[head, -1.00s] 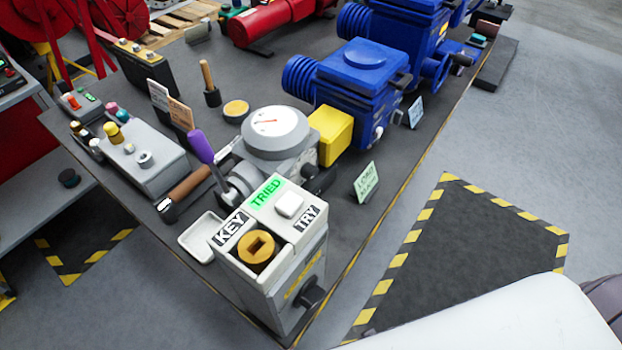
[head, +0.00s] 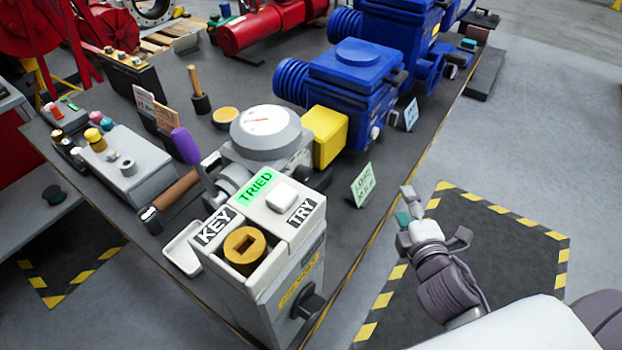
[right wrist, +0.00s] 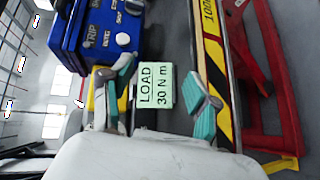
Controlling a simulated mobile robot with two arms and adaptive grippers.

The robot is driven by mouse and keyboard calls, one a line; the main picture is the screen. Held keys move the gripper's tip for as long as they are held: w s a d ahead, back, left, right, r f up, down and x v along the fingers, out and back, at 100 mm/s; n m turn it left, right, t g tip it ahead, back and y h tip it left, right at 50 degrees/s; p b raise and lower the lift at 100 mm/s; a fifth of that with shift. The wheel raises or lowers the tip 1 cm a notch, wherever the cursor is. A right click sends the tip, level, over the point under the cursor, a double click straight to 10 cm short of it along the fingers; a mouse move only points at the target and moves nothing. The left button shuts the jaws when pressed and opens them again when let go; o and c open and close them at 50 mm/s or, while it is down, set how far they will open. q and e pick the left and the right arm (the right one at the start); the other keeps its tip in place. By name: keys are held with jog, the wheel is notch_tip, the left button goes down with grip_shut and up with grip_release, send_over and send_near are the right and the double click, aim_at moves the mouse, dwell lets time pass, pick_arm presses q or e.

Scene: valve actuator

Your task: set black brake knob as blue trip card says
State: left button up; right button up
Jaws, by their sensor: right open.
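A black knob (head: 308,304) sticks out of the side of the grey KEY/TRY box at the table's front corner. The yellow label beside it is too small to read. A pale blue card (head: 411,115) stands by the blue actuator, its text unreadable. My right gripper (head: 405,204) is off the table's right edge, right of the green card and apart from the knob. In the right wrist view the right gripper (right wrist: 162,88) is open and empty, with the green card reading LOAD 30 N m (right wrist: 155,86) beyond its fingers. My left gripper is not in view.
The blue actuator (head: 355,80), yellow block (head: 328,135) and round gauge (head: 267,128) stand behind the grey box (head: 265,290). A purple-handled lever (head: 187,148) rises left of the gauge. The floor right of the table has a striped dark mat (head: 500,240).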

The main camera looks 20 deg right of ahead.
notch_tip(320, 180, up, 6)
jog(key=w+a+n+t+y, duration=0.25)
jog(key=n+t+y, duration=0.2)
jog(key=n, duration=0.65)
jog(key=n+g+y, duration=0.5)
jog(key=n+y, duration=0.5)
jog(key=n, duration=0.9)
send_near(309, 176)
jog(key=p+x, duration=0.5)
jog(key=x, duration=0.3)
jog(key=shift+w, duration=0.2)
jog(key=shift+w+a+f+p, duration=0.15)
jog(key=shift+w+a+p, duration=0.2)
jog(key=shift+w+a, duration=0.15)
grip_shut()
